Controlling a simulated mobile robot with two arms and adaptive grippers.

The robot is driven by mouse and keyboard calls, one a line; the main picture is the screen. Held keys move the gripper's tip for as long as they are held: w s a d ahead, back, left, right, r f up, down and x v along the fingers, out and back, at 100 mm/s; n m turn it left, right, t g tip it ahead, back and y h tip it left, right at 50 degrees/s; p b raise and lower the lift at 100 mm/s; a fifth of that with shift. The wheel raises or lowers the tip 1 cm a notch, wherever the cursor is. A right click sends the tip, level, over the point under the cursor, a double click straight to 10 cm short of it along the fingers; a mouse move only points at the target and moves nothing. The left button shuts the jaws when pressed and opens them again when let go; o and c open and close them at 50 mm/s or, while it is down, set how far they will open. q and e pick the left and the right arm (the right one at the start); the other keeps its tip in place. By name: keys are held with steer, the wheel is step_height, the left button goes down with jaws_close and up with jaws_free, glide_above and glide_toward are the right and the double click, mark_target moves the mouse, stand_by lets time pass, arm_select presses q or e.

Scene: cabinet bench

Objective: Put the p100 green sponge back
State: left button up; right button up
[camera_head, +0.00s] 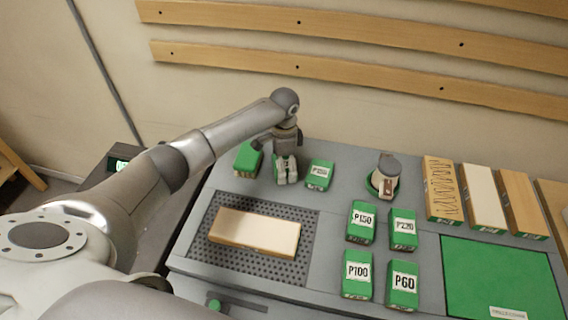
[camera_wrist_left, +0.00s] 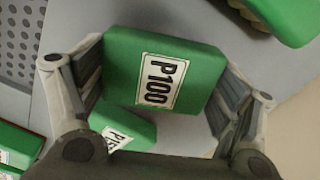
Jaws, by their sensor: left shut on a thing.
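The P100 green sponge (camera_wrist_left: 190,65) shows large in the left wrist view, its white label facing the camera, with a finger against each side. My left gripper (camera_wrist_left: 165,95) is shut on it. In the head view the left gripper (camera_head: 286,176) points down over the back of the grey bench, between two green blocks, and mostly hides the sponge. I cannot tell whether the sponge touches the bench. Another green block labelled P100 (camera_head: 357,274) stands at the front of the bench. My right gripper is not in view.
Green blocks stand close by on the left (camera_head: 248,159) and right (camera_head: 319,176). A wooden board (camera_head: 255,232) lies on the perforated plate (camera_head: 227,203). A grey tool (camera_head: 386,176), P150 (camera_head: 361,222), P220 (camera_head: 403,229) and P60 (camera_head: 403,286) blocks stand to the right.

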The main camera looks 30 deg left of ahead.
arm_select(q)
steer(key=shift+f, duration=0.15)
steer(key=o, duration=0.8)
steer(key=shift+r+b, duration=0.8)
steer(key=shift+r, duration=5.4)
